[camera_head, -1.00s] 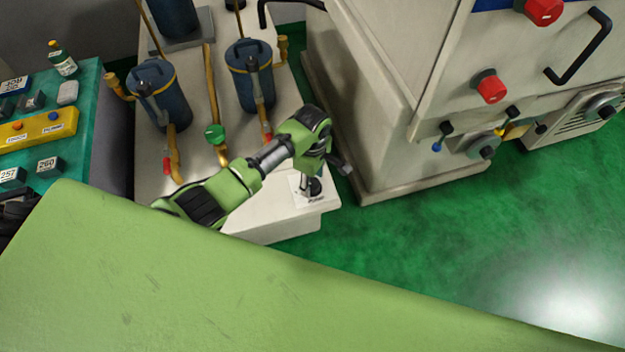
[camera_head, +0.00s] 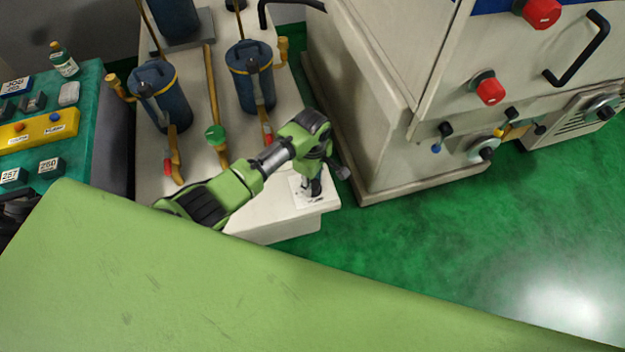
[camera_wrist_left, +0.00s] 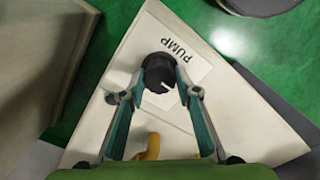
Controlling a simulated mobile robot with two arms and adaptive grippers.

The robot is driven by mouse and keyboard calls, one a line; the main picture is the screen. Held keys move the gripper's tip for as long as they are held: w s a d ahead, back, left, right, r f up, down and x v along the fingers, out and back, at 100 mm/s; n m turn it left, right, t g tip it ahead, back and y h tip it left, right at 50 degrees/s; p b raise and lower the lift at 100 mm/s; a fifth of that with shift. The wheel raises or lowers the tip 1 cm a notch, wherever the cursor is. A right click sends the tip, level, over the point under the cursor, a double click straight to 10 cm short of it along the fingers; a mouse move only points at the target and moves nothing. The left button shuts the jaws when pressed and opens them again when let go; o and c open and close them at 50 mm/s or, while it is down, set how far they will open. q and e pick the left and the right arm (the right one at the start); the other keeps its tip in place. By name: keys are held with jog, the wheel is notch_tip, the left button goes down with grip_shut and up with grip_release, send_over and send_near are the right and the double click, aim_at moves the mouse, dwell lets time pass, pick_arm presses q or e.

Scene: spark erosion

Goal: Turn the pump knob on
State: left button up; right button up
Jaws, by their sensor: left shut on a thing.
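The black pump knob (camera_wrist_left: 160,74) has a white pointer line and stands on a white plate (camera_wrist_left: 196,66) marked PUMP, in the left wrist view. My left gripper (camera_wrist_left: 159,82) is shut on the knob, with one fingertip on each side of it. In the head view my left gripper (camera_head: 313,186) reaches down over the white plate at the front corner of the pale pump base (camera_head: 275,232), and it mostly hides the knob. My right gripper is not in view.
The pale machine cabinet (camera_head: 375,120) with red knobs is close to the right. Green floor (camera_head: 450,240) is free in front.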

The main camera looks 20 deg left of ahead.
pick_arm(q)
jog(key=m+p, duration=0.2)
jog(key=m, duration=0.1)
jog(key=shift+r, duration=0.15)
jog(key=m+p, duration=0.2)
jog(key=m, duration=0.2)
jog(key=shift+m, duration=0.3)
jog(key=m+p, duration=0.1)
jog(key=m, duration=0.3)
jog(key=shift+f+m+p, duration=0.2)
jog(key=shift+m+p, duration=0.2)
jog(key=shift+m, duration=2.4)
jog(key=o, duration=1.1)
jog(key=shift+r, duration=0.1)
